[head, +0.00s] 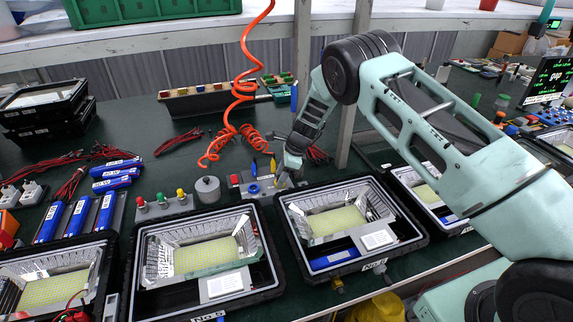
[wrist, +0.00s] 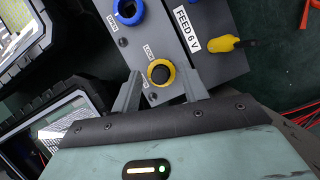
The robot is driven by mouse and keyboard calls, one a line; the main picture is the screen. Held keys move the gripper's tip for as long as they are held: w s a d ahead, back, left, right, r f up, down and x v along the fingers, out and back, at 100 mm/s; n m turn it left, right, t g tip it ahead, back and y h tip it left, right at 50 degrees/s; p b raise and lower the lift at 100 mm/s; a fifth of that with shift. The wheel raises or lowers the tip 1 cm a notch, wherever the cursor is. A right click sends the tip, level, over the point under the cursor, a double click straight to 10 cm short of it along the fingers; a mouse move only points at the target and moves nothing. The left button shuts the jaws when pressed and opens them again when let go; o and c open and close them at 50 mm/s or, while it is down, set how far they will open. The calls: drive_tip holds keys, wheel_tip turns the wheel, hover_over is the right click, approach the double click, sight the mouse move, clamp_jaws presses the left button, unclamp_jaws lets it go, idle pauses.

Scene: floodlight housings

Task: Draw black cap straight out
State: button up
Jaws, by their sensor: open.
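A black cap (wrist: 162,74) sits inside a yellow ring (wrist: 152,65) on a grey box (wrist: 205,68) labelled "FEED 6 V". My gripper (wrist: 160,80) is open, with one finger on each side of the yellow ring in the wrist view. I cannot tell whether either finger touches the ring or cap. A blue ring (wrist: 128,11) is on the same box, farther up. In the head view my gripper (head: 286,178) is at the right part of the grey box (head: 240,181), and the cap is hidden there.
Floodlight housings (head: 272,279) stand in a row in front. A grey cylinder (head: 208,190) and a block with coloured knobs (head: 163,208) stand left of the box. An orange coiled hose (head: 242,88) hangs behind.

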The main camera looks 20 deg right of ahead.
drive_tip(key=b+v, duration=1.3)
drive_tip(key=v, duration=0.4)
drive_tip(key=x, duration=1.1)
drive_tip(key=shift+s+f+p, duration=0.15)
drive_tip(key=shift+f+p, duration=0.15)
drive_tip(key=shift+p, duration=0.1)
drive_tip(key=shift+p+x, duration=0.4)
drive_tip(key=shift+x, duration=2.3)
drive_tip(key=shift+a+r, duration=0.1)
clamp_jaws()
